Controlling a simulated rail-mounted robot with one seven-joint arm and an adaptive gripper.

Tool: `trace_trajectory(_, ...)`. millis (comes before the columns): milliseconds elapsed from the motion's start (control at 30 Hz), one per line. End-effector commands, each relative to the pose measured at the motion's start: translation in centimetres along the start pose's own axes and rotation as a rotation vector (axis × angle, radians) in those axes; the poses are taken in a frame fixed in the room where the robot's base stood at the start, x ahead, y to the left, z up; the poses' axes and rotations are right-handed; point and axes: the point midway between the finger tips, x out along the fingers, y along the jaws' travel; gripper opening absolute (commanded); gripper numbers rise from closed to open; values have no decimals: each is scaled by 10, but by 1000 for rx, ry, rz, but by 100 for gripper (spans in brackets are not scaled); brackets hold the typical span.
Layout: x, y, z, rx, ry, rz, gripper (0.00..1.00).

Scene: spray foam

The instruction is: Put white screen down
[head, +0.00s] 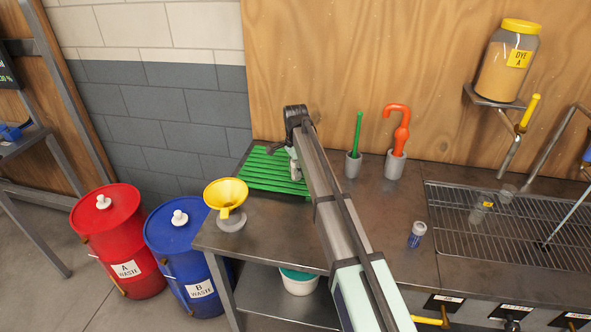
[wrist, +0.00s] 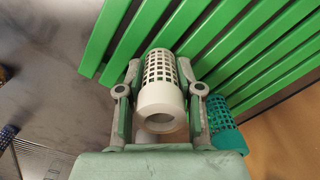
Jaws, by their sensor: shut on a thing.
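The white screen (wrist: 162,85) is a small cylinder with a mesh wall and a solid rim around an opening. In the wrist view my gripper (wrist: 160,92) is shut on it, with one finger on each side. The green slatted rack (wrist: 235,50) lies behind the screen in that view; I cannot tell whether the screen touches it. In the head view my gripper (head: 294,160) is over the right part of the green rack (head: 262,168), and my arm hides the screen there.
A teal mesh screen (wrist: 222,125) is right of my gripper in the wrist view. A yellow funnel (head: 227,195) stands at the bench's left edge. Grey cups with a green stick (head: 357,135) and an orange tool (head: 400,130) stand right of my arm. Bare bench lies in front.

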Motion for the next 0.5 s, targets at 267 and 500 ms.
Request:
trace_trajectory(267,0,0,0,0,0,0,61)
trace_trajectory(500,-4,0,0,0,0,-1,61)
